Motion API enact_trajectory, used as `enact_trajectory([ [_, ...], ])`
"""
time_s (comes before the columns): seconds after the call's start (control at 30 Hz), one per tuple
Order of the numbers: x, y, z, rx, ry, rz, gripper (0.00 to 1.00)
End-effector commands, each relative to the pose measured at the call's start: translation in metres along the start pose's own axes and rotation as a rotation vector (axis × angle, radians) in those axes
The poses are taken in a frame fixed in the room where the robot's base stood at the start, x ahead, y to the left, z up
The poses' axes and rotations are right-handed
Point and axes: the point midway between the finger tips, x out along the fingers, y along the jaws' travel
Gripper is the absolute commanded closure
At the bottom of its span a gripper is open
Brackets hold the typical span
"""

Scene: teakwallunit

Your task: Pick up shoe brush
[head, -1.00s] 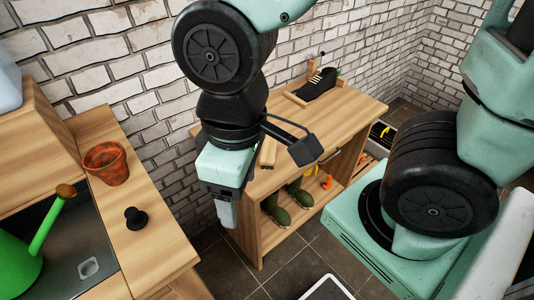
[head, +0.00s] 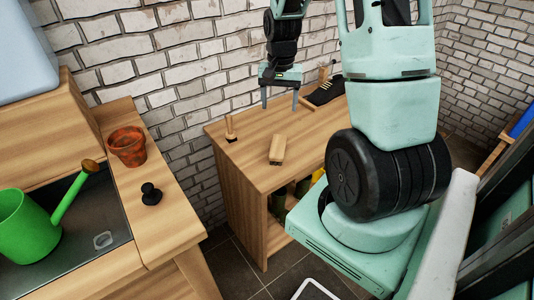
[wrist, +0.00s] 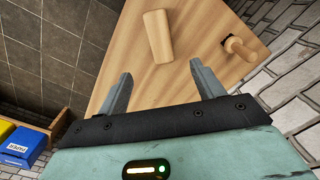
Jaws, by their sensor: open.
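The shoe brush appears to be the oblong light-wood block (head: 278,149) lying on the wooden bench top (head: 300,130). It also shows in the wrist view (wrist: 158,37), beyond and between the fingertips. Its bristles are barely visible. My gripper (head: 280,107) is open and empty, pointing down above the bench, behind the block in the head view. In the wrist view my gripper's two fingers (wrist: 160,72) are spread apart, with bare bench top between them. The gripper touches nothing.
A small upright wooden handle on a dark base (head: 230,128) stands near the bench's left end. A dark shoe (head: 325,92) lies at the back. A terracotta pot (head: 127,146), a black knob-like object (head: 151,194) and a green watering can (head: 30,222) are at left.

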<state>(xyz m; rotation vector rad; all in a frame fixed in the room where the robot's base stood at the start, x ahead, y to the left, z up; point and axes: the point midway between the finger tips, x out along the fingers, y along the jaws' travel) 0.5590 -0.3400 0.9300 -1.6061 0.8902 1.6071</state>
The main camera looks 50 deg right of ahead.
Motion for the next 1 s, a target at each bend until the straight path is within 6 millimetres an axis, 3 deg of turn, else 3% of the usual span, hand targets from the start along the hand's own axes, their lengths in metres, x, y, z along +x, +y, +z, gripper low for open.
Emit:
enact_trajectory([
  [0.17, 0.023, 0.004, -0.002, 0.012, -0.003, 0.004, 0.33],
  [0.6, 0.109, 0.003, -0.002, 0.008, -0.002, 0.002, 0.33],
  [0.87, 0.127, 0.002, -0.002, 0.009, -0.001, 0.002, 0.33],
  [1.0, 0.145, 0.002, -0.002, 0.007, -0.003, 0.003, 0.33],
])
